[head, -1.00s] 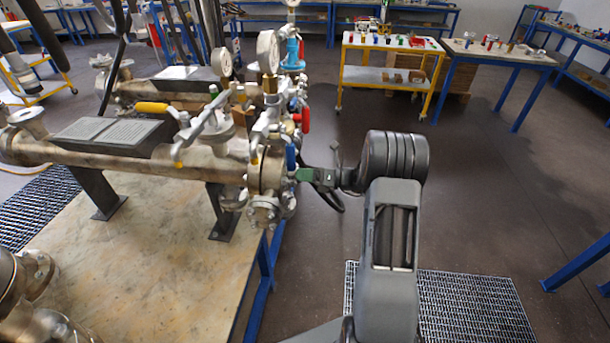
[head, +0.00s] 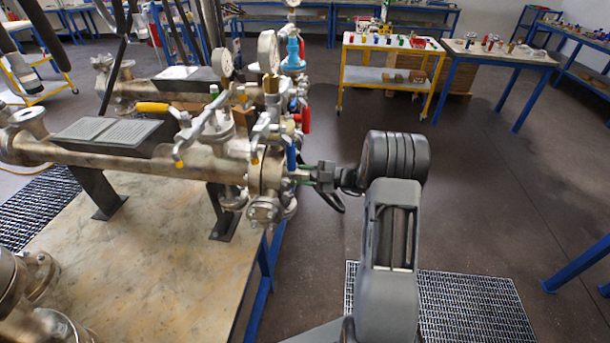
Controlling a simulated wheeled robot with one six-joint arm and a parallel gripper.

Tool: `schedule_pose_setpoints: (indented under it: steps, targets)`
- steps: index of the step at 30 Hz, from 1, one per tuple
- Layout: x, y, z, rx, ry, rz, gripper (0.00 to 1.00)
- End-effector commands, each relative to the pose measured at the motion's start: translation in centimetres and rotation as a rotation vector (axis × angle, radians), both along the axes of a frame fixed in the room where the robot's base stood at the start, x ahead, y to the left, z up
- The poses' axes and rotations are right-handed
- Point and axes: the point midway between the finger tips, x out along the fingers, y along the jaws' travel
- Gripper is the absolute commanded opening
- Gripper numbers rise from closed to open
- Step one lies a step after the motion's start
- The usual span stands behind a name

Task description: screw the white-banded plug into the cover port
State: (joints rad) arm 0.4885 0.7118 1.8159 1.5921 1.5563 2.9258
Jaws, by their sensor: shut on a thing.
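The vessel (head: 130,161) is a long horizontal metal pipe body with a bolted flanged cover (head: 268,178) at its right end. My gripper (head: 300,175) reaches in from the right, its green-edged fingers at the cover face, just below a blue valve handle (head: 291,157). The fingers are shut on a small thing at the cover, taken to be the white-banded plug. The plug's band and the cover port are too small and too covered to make out, so I cannot tell how deep the plug sits.
Gauges (head: 268,52), a red handle (head: 306,120) and valve levers crowd above the cover. A second vessel lies behind. The vessel stands on a wooden-topped bench (head: 150,260). The floor to the right is open, with a yellow cart (head: 390,75) farther back.

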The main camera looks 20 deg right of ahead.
Motion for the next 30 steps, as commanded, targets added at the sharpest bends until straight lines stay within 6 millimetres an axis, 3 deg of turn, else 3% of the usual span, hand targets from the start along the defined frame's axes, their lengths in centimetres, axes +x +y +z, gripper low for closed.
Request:
schedule_pose_setpoints:
  steps: [6, 7, 15, 24, 30]
  targets:
    - [0.0, 0.0, 0.0, 0.012, 0.023, 0.001, 0.03]
    - [0.0, 0.0, -0.1, 0.012, 0.023, 0.001, 0.38]
    - [0.0, 0.0, -0.1, 0.011, 0.021, 0.001, 0.64]
    - [-0.1, -0.2, -0.1, 0.011, 0.02, -0.001, 0.66]
    - [-1.3, -2.4, -0.1, 0.011, 0.02, -0.005, 0.66]
